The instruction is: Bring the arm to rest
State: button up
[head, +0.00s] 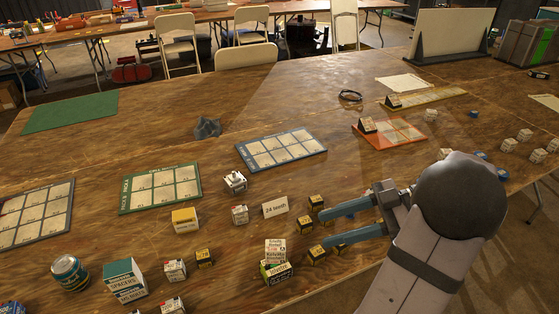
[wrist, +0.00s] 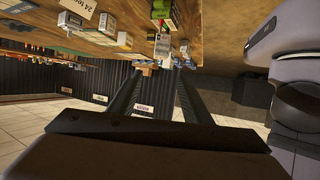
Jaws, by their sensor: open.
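My gripper (head: 338,225) is above the front right part of the wooden table, with its two blue fingers pointing left in the head view. The fingers are apart and nothing is between them. In the wrist view my gripper (wrist: 152,82) shows two dark fingers with a clear gap. My arm comes in from the lower right of the head view. Several small black and yellow boxes (head: 317,254) lie beside and below the fingertips; whether the fingers touch any cannot be told.
A stack of small boxes (head: 275,250), a "24 teeth" card (head: 275,206) and a yellow box (head: 185,220) stand left of the fingers. A blue-edged grid board (head: 281,149) and an orange board (head: 390,134) lie farther back. The table's middle (head: 290,100) is mostly clear.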

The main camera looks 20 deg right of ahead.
jog(key=s+a+m+g+h+p, duration=0.4)
jog(key=a+m+h+p, duration=0.8)
jog(key=p, duration=0.4)
jog(key=a+m+g, duration=0.1)
jog(key=a, duration=0.1)
jog(key=shift+a+r+m+h, duration=0.3)
jog(key=shift+a+r, duration=0.05)
jog(key=shift+a, duration=0.05)
